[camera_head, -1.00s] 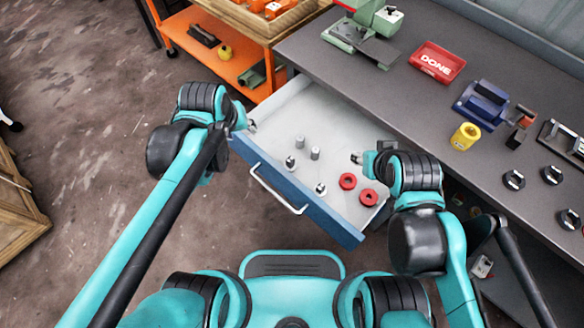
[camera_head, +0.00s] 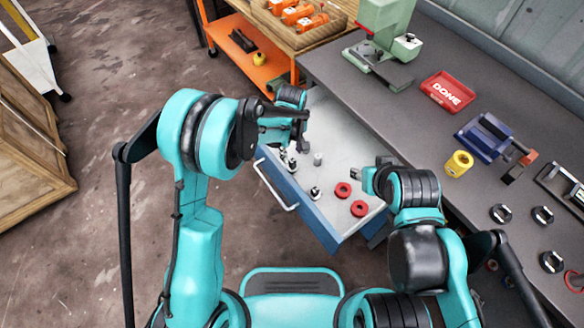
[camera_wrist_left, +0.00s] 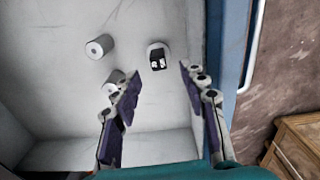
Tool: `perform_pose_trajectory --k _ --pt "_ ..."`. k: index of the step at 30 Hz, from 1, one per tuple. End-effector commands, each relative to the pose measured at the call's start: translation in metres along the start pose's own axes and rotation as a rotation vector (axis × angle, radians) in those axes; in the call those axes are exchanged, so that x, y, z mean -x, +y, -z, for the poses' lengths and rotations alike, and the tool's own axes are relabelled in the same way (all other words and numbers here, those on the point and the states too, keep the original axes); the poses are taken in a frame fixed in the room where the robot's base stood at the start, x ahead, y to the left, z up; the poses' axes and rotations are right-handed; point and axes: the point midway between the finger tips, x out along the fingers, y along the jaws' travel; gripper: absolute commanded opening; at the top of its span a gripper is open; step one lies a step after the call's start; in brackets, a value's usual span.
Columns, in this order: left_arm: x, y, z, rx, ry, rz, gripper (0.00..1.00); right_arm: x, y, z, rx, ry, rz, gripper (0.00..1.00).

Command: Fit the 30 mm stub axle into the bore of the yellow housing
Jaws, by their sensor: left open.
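The yellow housing (camera_head: 459,163) stands on the grey bench, with its bore facing up. Several small metal cylinders lie in the open drawer, among them a plain one (camera_head: 318,159) and a dark-marked one (camera_head: 315,192). I cannot tell which is the 30 mm stub axle. My left gripper (camera_head: 299,144) is over the drawer, open and empty. In the left wrist view its fingers (camera_wrist_left: 160,76) point towards a piece with a black label (camera_wrist_left: 157,58). A plain cylinder (camera_wrist_left: 98,47) lies left of it, and another (camera_wrist_left: 115,78) is partly hidden by the left finger. My right gripper (camera_head: 357,174) is near the drawer's right side.
Two red rings (camera_head: 343,190) lie in the drawer (camera_head: 335,115). On the bench are a blue vise-like fixture (camera_head: 485,137), a red DONE tray (camera_head: 447,92), a green press (camera_head: 382,45) and several black-and-silver rings (camera_head: 501,214). An orange cart (camera_head: 235,35) stands behind the drawer.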

Motion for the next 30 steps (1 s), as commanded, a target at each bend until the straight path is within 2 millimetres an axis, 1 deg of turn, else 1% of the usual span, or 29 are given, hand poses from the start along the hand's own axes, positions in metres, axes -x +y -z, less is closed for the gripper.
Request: perform_pose_trajectory --k 1,5,13,16,21,22,23,24,26,27,30 --pt "-0.009 0.000 0.000 -0.001 0.000 0.000 0.43 -0.004 0.000 -0.003 0.000 0.000 0.000 0.40" --pt "-0.019 0.000 0.000 -0.001 0.000 -0.001 0.43 -0.009 0.000 -0.006 0.000 0.000 0.000 0.40" --pt "-0.059 0.002 -0.001 -0.002 0.001 -0.001 0.43 -0.027 0.000 -0.019 0.000 0.000 0.000 0.40" --pt "-0.064 0.002 -0.001 -0.002 0.001 -0.001 0.43 -0.028 0.000 -0.020 0.000 0.000 0.000 0.40" --pt "-0.062 0.002 -0.001 -0.002 0.001 -0.001 0.43 -0.027 0.000 -0.019 0.000 0.000 0.000 0.40" --pt "-0.062 0.002 -0.001 -0.002 0.001 -0.001 0.38 -0.027 0.000 -0.019 0.000 0.000 0.000 0.40" --pt "-0.062 0.002 -0.001 -0.002 0.001 -0.001 0.30 -0.027 0.000 -0.019 0.000 0.000 0.000 0.40" --pt "-0.062 0.002 -0.001 -0.002 0.001 -0.001 0.19 -0.027 0.000 -0.019 0.000 0.000 0.000 0.40" --pt "-0.062 0.002 -0.001 -0.002 0.001 -0.001 0.04 -0.027 0.000 -0.019 0.000 0.000 0.000 0.40" --pt "-0.062 0.002 -0.001 -0.002 0.001 -0.001 0.00 -0.027 0.000 -0.019 0.000 0.000 0.000 0.40" --pt "-0.062 0.002 -0.001 -0.002 0.001 -0.001 0.00 -0.027 0.000 -0.019 0.000 0.000 0.000 0.40"
